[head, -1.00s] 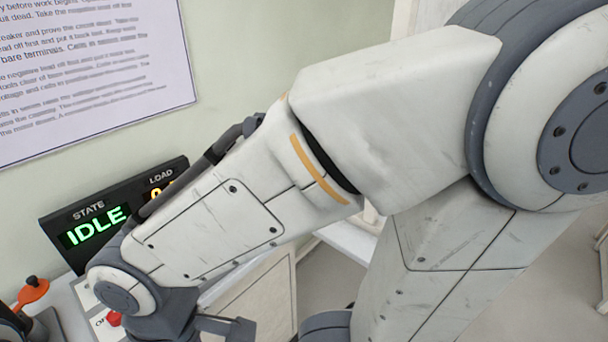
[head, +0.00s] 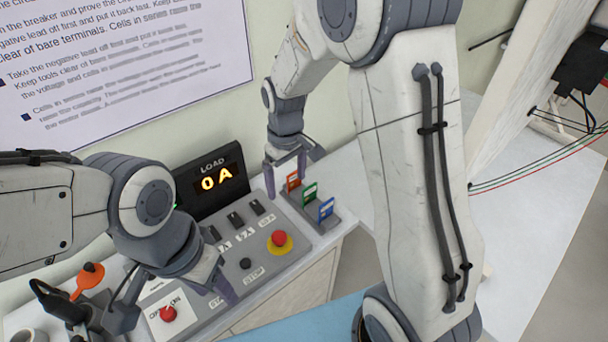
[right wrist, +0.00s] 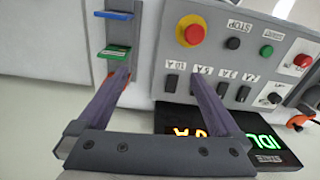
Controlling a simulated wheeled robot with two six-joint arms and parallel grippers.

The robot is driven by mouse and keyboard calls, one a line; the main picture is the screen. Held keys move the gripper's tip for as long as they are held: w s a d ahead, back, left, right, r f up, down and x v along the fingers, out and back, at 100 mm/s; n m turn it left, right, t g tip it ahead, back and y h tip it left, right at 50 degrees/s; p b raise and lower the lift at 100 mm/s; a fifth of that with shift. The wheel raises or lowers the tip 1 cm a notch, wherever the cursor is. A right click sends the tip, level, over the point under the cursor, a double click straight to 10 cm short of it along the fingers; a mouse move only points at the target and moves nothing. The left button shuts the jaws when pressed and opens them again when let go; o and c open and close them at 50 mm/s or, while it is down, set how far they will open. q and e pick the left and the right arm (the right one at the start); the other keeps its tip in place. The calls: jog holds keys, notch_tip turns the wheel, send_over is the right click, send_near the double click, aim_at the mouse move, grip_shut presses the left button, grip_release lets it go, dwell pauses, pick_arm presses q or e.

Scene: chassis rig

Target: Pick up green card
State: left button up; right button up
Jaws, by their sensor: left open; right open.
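The green card (head: 310,193) stands upright in a grey holder at the right end of the control panel, between a red card (head: 293,182) and a blue card (head: 326,209). My right gripper (head: 286,174) is open and empty, pointing down just left of the cards. In the right wrist view the green card (right wrist: 116,52) lies just beyond the tip of the left finger of my right gripper (right wrist: 158,79). That finger mostly hides the red card; the blue card (right wrist: 113,15) is farther up. My left gripper (head: 172,302) is open over the panel's left part.
The control panel (head: 262,262) carries a red-and-yellow stop button (head: 280,241), several black switches and another red knob (head: 168,313). A display (head: 212,183) reading 0 A stands behind. An orange key-like handle (head: 88,277) is at left. White worktop (head: 345,185) is clear right of the cards.

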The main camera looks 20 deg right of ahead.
jog(key=p, duration=0.2)
send_over(310, 195)
jog(key=f, duration=0.3)
jog(key=shift+w+d+f+m, duration=0.1)
jog(key=shift+w+m, duration=0.1)
jog(key=shift+m, duration=0.2)
jog(key=f, duration=0.3)
jog(key=f+p, duration=0.1)
jog(key=shift+w+d+f, duration=0.1)
jog(key=shift+d+f, duration=0.15)
jog(key=shift+f, duration=0.7)
jog(key=shift+a+f+p, duration=0.15)
jog(key=shift+f+p, duration=0.15)
jog(key=shift+p, duration=0.1)
jog(key=f, duration=0.1)
jog(key=f+p, duration=0.1)
jog(key=f, duration=0.1)
jog(key=shift+a+f+p, duration=0.2)
jog(key=shift+a+p, duration=0.05)
jog(key=shift+p, duration=0.1)
jog(key=shift+f, duration=0.5)
pick_arm(q)
notch_tip(310, 195, up, 7)
jog(key=shift+s, duration=0.15)
pick_arm(e)
jog(key=c, duration=1.4)
